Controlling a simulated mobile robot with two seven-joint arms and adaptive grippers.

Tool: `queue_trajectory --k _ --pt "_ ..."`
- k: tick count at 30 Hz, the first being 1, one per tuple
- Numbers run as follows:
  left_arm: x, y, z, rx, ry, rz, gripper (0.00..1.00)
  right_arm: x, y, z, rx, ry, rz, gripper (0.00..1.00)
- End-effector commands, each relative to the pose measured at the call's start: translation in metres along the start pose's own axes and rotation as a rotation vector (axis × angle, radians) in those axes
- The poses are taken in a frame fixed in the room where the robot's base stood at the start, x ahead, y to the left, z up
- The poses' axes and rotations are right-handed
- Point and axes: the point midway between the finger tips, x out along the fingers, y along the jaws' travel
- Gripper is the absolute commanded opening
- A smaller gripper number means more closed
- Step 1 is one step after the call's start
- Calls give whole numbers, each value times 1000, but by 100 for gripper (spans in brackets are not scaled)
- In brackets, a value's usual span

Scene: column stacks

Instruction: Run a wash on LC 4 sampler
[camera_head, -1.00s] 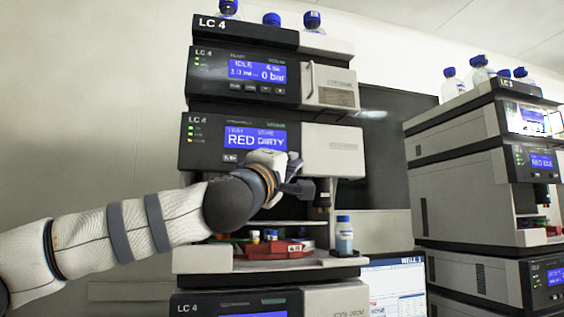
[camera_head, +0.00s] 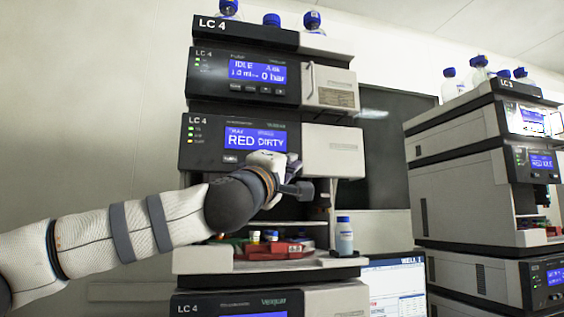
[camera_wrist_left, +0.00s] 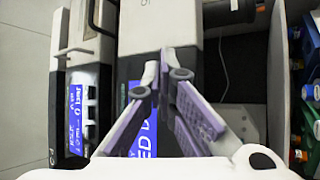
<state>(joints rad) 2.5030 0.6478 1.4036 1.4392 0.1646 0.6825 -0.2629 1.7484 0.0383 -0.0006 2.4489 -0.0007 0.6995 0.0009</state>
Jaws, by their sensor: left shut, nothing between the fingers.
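The LC 4 sampler (camera_head: 200,155) is the second module of the LC 4 stack. Its blue display (camera_head: 255,138) reads RED DIRTY, and status lights show at its left. My left gripper (camera_head: 294,168) is just below and right of that display, partly hidden by its own wrist. In the left wrist view my left gripper (camera_wrist_left: 165,78) has its purple-padded fingers converging at the tips, shut and empty, in front of the panel beside the blue display (camera_wrist_left: 138,128). Any buttons under the gripper are hidden. I cannot tell whether the tips touch the panel. My right gripper is not in view.
The pump module (camera_head: 243,75) above reads IDLE and 0 bar. Below the sampler, a red tray (camera_head: 270,250) holds vials, with a bottle (camera_head: 344,237) at its right. The LC 3 stack (camera_head: 465,175) stands at right, and a monitor (camera_head: 396,285) shows between the stacks.

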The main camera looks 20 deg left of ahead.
Motion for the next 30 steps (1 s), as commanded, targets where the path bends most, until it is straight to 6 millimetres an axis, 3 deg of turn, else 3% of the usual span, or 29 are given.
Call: queue_trajectory --k 30 --pt "7 -5 -6 -1 2 0 0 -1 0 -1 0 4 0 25"
